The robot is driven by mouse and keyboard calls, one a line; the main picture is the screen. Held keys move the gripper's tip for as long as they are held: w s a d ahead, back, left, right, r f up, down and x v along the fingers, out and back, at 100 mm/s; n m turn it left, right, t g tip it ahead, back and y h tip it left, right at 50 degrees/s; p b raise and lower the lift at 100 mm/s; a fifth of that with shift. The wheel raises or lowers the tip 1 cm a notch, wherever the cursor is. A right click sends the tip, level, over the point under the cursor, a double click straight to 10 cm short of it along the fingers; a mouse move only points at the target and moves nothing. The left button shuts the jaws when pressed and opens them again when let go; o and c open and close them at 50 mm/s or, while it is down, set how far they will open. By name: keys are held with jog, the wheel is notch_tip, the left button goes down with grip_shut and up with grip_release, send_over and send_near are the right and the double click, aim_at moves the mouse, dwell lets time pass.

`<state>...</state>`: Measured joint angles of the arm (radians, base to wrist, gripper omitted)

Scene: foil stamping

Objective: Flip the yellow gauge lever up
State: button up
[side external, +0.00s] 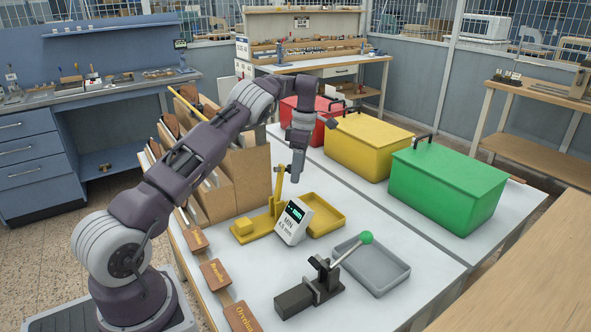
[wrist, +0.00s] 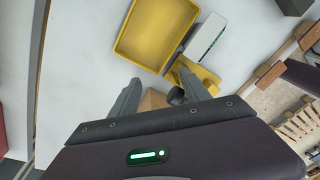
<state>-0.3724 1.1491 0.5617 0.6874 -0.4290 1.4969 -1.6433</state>
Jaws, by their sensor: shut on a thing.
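The yellow gauge (side external: 258,222) stands on the table with a grey display unit (side external: 294,222) marked MIN at its front. Its thin yellow lever (side external: 278,192) stands about upright, with a dark knob near its top. In the wrist view the dark knob (wrist: 177,96) is close to the right finger, and part of the yellow gauge (wrist: 199,80) shows beyond. My gripper (side external: 297,165) is just right of the lever's top. In the wrist view my gripper (wrist: 157,98) is shut on an ochre piece (wrist: 152,101) between its fingers. Whether a finger touches the lever is unclear.
A yellow tray (side external: 341,222) lies right of the gauge, and a grey tray (side external: 396,279) lies nearer. A press with a green-knobbed handle (side external: 320,284) stands in front. Red (side external: 297,118), yellow (side external: 370,143) and green (side external: 447,187) boxes line the back. A cardboard rack (side external: 247,180) is left.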

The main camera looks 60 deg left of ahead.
jog(key=s+r, duration=0.3)
jog(key=s, duration=0.6)
jog(key=shift+t, duration=0.6)
jog(key=s+f, duration=0.2)
jog(key=s, duration=0.1)
jog(key=s+f, duration=0.2)
jog(key=s, duration=0.1)
jog(key=s+f, duration=0.2)
jog(key=s, duration=0.1)
jog(key=shift+s+f, duration=0.1)
jog(key=shift+f, duration=0.05)
jog(key=shift+r, duration=0.2)
jog(key=w+d+r+m+t, duration=0.1)
jog(key=d+r+m, duration=0.4)
jog(key=r, duration=0.7)
jog(key=s+d+r+m+t, duration=0.1)
jog(key=s+d+r+m, duration=0.2)
jog(key=d+m, duration=0.3)
jog(key=s+d+r+m+t, duration=0.2)
jog(key=d+r+m, duration=0.3)
jog(key=d, duration=0.6)
jog(key=shift+s+d+r+m, duration=0.15)
jog(key=shift+s+r+m, duration=0.2)
jog(key=shift+s+m, duration=0.35)
